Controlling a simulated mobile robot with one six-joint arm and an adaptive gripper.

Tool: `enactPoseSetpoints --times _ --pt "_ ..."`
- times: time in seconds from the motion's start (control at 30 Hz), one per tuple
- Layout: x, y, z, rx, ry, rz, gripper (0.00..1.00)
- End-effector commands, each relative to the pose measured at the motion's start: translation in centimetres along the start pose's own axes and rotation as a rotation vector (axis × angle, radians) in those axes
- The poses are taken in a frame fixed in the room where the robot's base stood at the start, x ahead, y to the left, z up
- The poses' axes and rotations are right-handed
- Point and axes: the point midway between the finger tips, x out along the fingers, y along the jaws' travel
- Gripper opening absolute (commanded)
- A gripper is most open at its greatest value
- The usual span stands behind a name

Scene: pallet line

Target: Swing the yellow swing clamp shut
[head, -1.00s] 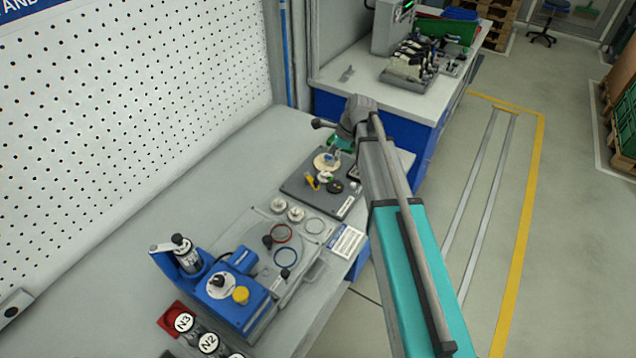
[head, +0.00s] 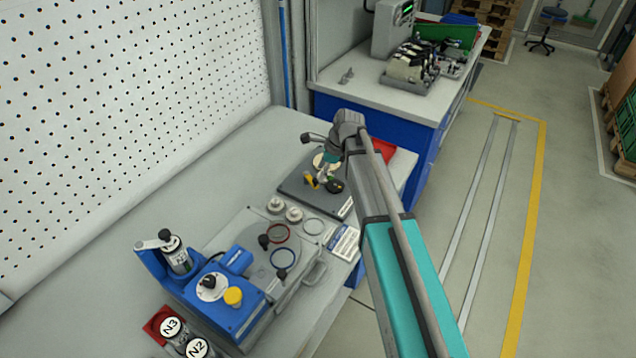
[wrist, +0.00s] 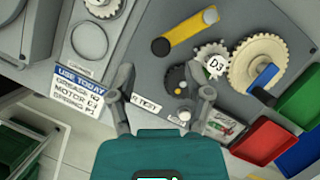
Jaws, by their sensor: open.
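The yellow swing clamp (wrist: 190,31) lies on a dark grey plate (wrist: 125,38) in the wrist view. It is a yellow bar slanting up to the right, with a black round end at its lower left. In the head view the yellow clamp (head: 309,181) shows small on the plate, partly near my gripper. My gripper (wrist: 162,92) is open and empty, its two fingers spread at the plate's near edge, apart from the clamp. In the head view my gripper (head: 323,174) hangs over the plate, and its fingertips are hard to make out.
Beside the clamp are a gear tagged D3 (wrist: 212,66), a large tan gear (wrist: 258,65) with a blue handle and a dark gear (wrist: 180,82). Green and red bins (wrist: 259,141) stand at the right. A blue fixture (head: 215,295) stands on the bench's near part.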

Motion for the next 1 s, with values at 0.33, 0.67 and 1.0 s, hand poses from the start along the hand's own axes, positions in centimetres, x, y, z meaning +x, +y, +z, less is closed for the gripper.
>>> enactPoseSetpoints --times 0.33,0.67,1.0 --pt "2.9 0.0 0.0 -0.002 0.0 0.001 0.65" --pt "3.5 0.0 0.1 -0.002 0.0 0.001 0.65" --pt "3.5 0.0 0.1 -0.002 0.0 0.001 0.5"
